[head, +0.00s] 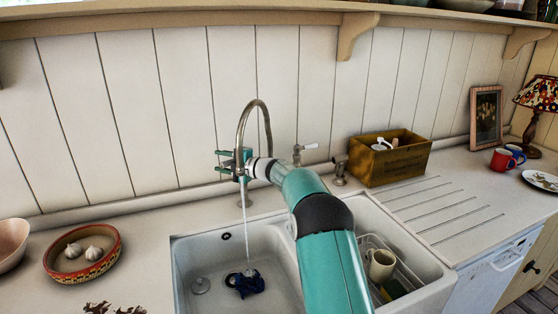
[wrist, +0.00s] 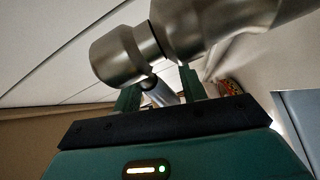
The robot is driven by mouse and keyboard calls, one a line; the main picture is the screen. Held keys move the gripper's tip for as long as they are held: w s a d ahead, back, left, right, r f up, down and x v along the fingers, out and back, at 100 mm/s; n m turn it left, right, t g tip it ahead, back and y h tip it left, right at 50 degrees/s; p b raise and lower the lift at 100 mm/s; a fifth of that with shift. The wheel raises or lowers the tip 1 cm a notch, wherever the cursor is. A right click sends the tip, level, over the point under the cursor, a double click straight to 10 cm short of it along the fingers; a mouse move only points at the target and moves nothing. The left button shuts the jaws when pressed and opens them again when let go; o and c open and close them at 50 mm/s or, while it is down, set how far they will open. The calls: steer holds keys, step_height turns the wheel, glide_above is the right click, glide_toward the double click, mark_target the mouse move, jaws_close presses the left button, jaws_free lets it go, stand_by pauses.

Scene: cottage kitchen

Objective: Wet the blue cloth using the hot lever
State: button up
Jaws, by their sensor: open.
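The blue cloth (head: 250,283) lies crumpled on the floor of the left basin (head: 200,250). A thin stream of water (head: 246,240) falls from the tap (head: 257,103) onto it. A lever with a pale handle (head: 308,147) shows right of the spout; I cannot read hot or cold on it. My gripper (head: 226,163) is at the tap, left of that lever. In the wrist view its open fingers (wrist: 160,92) stand either side of a slim metal lever (wrist: 162,90) below the tap's metal body (wrist: 125,55). Whether they touch it is unclear.
My arm crosses the basin divider. The right basin holds a rack (head: 370,243) with a cream cup (head: 382,265). A wooden box (head: 390,163) stands behind the grooved drainer (head: 445,210). A bowl with garlic (head: 82,268) sits on the left counter.

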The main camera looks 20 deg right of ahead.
steer(key=v, duration=1.2)
steer(key=s+r+m+t+h, duration=0.5)
steer(key=r+m+h, duration=0.5)
steer(key=r, duration=0.3)
steer(key=s+m+g+h, duration=0.4)
steer(key=s+m, duration=0.5)
steer(key=s, duration=0.7)
steer(key=shift+d+f+h, duration=0.25)
steer(key=shift+d+h, duration=0.1)
steer(key=shift+h, duration=0.25)
